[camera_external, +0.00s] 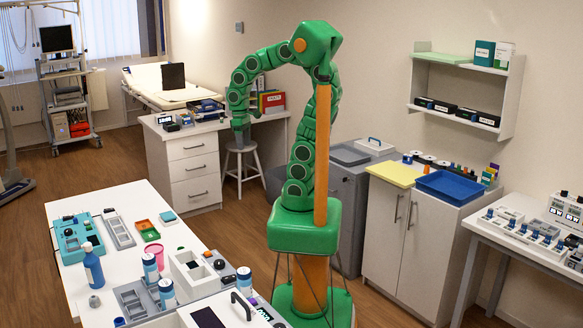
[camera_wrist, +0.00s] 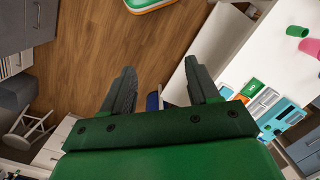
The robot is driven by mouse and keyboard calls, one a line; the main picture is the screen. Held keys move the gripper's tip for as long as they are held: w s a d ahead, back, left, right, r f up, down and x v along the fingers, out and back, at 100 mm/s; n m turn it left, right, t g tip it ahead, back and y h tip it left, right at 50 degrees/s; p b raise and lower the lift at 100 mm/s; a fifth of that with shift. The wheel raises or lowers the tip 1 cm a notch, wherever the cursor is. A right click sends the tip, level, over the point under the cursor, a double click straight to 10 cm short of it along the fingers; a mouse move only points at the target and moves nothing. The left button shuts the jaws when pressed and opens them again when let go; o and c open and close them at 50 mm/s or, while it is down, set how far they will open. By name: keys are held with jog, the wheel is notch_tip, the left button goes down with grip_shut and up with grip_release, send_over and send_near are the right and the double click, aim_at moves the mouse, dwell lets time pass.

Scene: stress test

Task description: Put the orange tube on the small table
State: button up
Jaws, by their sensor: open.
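My gripper (camera_external: 240,135) hangs at the end of the green arm, above the white stool by the drawer desk in the external view. In the wrist view its two dark fingers (camera_wrist: 160,80) are wide apart with nothing held between them. I cannot make out a loose orange tube in either view; the upright orange bar beside the arm appears to be part of my body. A white table (camera_external: 93,200) stands at the left front, and its edge side shows at the right of the wrist view (camera_wrist: 235,40). I cannot tell which table is the small one.
The white table holds a blue bottle (camera_external: 93,266), a pink cup (camera_external: 154,257), teal and grey trays and several blue-white jars. The white stool (camera_external: 239,163) stands beside the drawer desk (camera_external: 192,165). A blue tray (camera_external: 448,187) lies on the right cabinet. Wooden floor is open between.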

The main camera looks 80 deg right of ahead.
jog(key=shift+o, duration=0.3)
jog(key=s+a+f+n, duration=0.1)
jog(key=s+a+f, duration=0.2)
jog(key=s, duration=0.5)
jog(key=shift+s+a+g+h, duration=0.15)
jog(key=shift+a+g+h, duration=0.15)
jog(key=shift+a+h, duration=0.1)
jog(key=shift+d, duration=0.1)
